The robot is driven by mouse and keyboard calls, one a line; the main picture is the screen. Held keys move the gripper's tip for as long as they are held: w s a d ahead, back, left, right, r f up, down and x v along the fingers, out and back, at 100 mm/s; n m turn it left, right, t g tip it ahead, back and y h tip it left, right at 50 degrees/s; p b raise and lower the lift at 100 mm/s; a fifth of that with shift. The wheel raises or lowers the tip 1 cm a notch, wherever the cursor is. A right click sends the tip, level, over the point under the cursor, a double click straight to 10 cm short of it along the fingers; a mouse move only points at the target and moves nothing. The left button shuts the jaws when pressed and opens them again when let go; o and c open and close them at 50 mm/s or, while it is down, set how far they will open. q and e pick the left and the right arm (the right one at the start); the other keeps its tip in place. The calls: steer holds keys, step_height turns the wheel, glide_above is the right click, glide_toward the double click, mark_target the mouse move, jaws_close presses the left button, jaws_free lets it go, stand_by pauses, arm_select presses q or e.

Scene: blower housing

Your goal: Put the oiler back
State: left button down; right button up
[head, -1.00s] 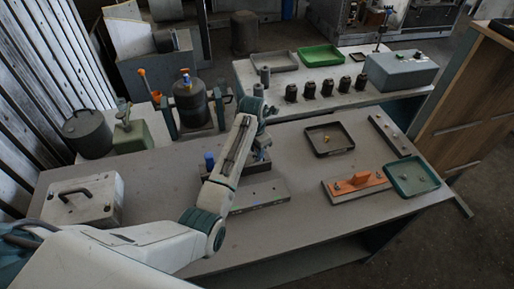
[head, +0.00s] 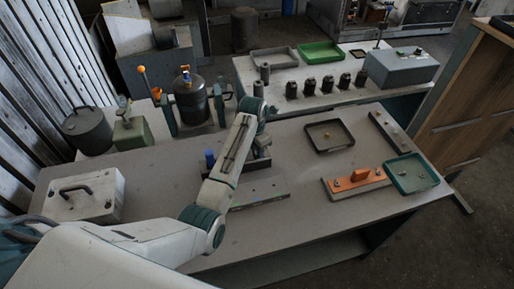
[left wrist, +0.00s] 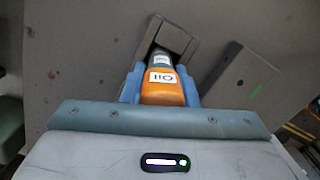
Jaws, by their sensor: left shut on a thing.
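The oiler (left wrist: 166,92) is an orange bottle with a white label reading OIL and a dark greenish far part. In the left wrist view it sits between the blue fingers of my left gripper (left wrist: 160,80), which is shut on it. The oiler's far end overlaps a dark grey block (left wrist: 172,38) with an opening; I cannot tell whether it is inside or only above it. In the head view my left arm reaches over the middle of the near bench, and its wrist and forearm hide the oiler. My right gripper is not in view.
A dark fixture with a blue knob (head: 210,158) stands beside my forearm on the bench (head: 300,150). A black tray (head: 330,136), an orange-topped plate (head: 358,181) and a green tray (head: 411,174) lie to the right. A grey handled case (head: 84,195) sits left.

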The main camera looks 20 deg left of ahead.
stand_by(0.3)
arm_select(q)
steer(key=c, duration=1.1)
jaws_free()
steer(key=o, duration=0.5)
steer(key=shift+r, duration=4)
